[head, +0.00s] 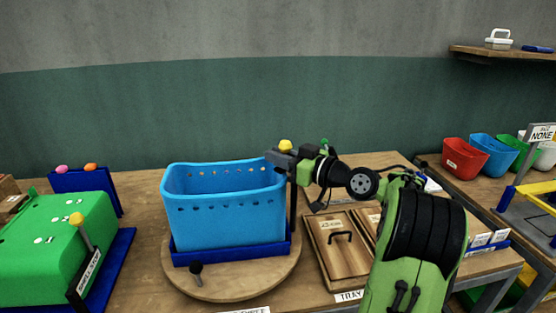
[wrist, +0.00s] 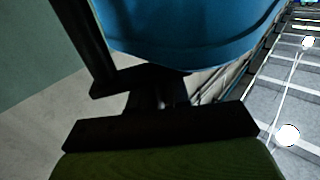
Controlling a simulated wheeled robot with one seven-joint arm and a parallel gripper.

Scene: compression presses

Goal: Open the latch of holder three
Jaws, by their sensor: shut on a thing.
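A blue perforated basket (head: 225,208) sits upright in a blue holder base (head: 205,255) on a round wooden turntable (head: 235,289). A dark upright latch post (head: 293,207) with a yellow knob (head: 286,145) stands at the basket's right side. My gripper (head: 281,157) is shut on the latch near its top, just below the knob, and hides that part. In the wrist view the basket (wrist: 190,35) fills the top, close by, and dark parts cross the middle; the grip itself is not clear there. The label in front of the turntable is cut off.
A black knob (head: 196,268) stands at the turntable's front. A green container (head: 55,245) in a blue holder with another yellow-knobbed lever (head: 80,230) is at the left. Wooden lidded trays (head: 343,262) lie to the right, beneath my arm. Coloured bins (head: 465,157) stand farther right.

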